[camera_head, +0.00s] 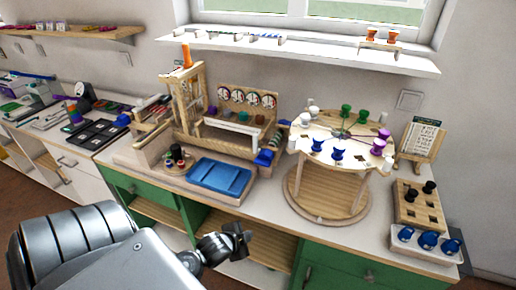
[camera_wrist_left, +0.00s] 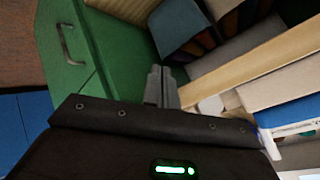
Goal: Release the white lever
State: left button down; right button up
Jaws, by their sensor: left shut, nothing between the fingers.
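My left gripper (camera_head: 240,240) is shut and empty in front of the counter, below its front edge; its closed fingers also show in the left wrist view (camera_wrist_left: 160,88). A wooden bead apparatus (camera_head: 189,110) stands on the counter behind it. A white bar (camera_head: 233,127) crosses this apparatus below a row of round dials; I cannot tell whether it is the white lever. The gripper is well apart from it. In the left wrist view a white bar (camera_wrist_left: 292,128) with a blue end lies at the right edge, apart from the fingers. My right gripper is not in view.
A blue tray (camera_head: 219,178) sits at the counter's front. A round wooden stand (camera_head: 326,195) with colored pegs is to its right. A peg block (camera_head: 418,207) and blue knobs (camera_head: 428,240) stand at far right. Green cabinet doors (camera_wrist_left: 70,45) are below.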

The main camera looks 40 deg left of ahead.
pick_arm(q)
jog(key=w+a+r+m+t, duration=0.2)
jog(key=w+r+m, duration=0.1)
jog(key=r, duration=0.4)
jog(key=w+a+r+m+t, duration=0.3)
jog(key=r, duration=0.5)
jog(key=w+a+r+m+t+h, duration=0.1)
jog(key=w+a+r+m+t, duration=0.1)
jog(key=r, duration=0.6)
jog(key=shift+w+a+m+t+p, duration=0.15)
jog(key=shift+w+m+t+p, duration=0.15)
jog(key=shift+w+m+t, duration=0.6)
jog(key=shift+s, duration=0.15)
